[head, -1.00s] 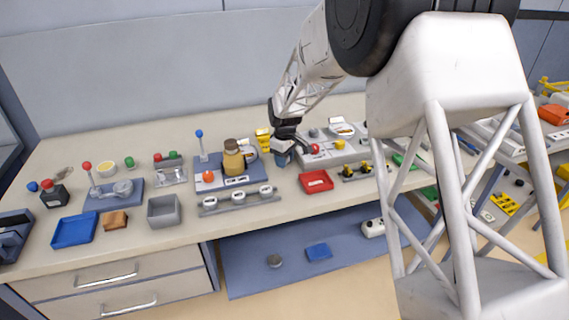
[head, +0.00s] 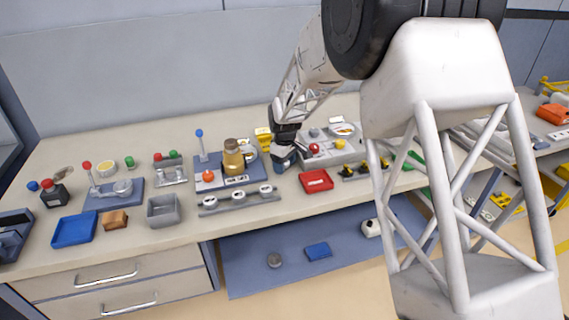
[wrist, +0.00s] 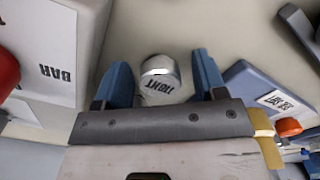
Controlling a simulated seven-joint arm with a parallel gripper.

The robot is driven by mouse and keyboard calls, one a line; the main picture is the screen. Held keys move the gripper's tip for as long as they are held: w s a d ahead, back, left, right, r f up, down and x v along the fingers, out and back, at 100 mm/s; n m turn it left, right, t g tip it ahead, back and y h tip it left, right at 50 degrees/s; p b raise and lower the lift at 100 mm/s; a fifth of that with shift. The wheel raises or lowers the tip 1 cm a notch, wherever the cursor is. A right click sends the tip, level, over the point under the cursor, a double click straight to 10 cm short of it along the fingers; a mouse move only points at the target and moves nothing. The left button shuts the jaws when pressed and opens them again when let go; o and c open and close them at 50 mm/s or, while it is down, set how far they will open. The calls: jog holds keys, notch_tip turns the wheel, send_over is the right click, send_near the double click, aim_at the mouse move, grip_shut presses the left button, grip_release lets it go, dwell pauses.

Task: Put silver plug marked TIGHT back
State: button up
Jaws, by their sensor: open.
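The silver plug (wrist: 159,78) marked TIGHT stands on the bench in the wrist view. Its round top and lettered side face the camera. My gripper (wrist: 161,62) is open, with one blue finger on each side of the plug and a visible gap to both. In the head view my gripper (head: 284,161) is low over the bench, between the blue base (head: 218,184) with the amber container (head: 233,158) and the grey box with a red knob (head: 314,148). The plug is hidden by the gripper there.
A red tray (head: 316,181) lies front right of my gripper, and a grey rail with white round parts (head: 238,200) front left. In the wrist view, a BAR-labelled panel (wrist: 40,55) is close left and the blue base (wrist: 245,82) close right.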

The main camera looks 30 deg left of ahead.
notch_tip(320, 180, up, 12)
dwell(0.9)
jog(key=shift+r, duration=0.1)
dwell(0.6)
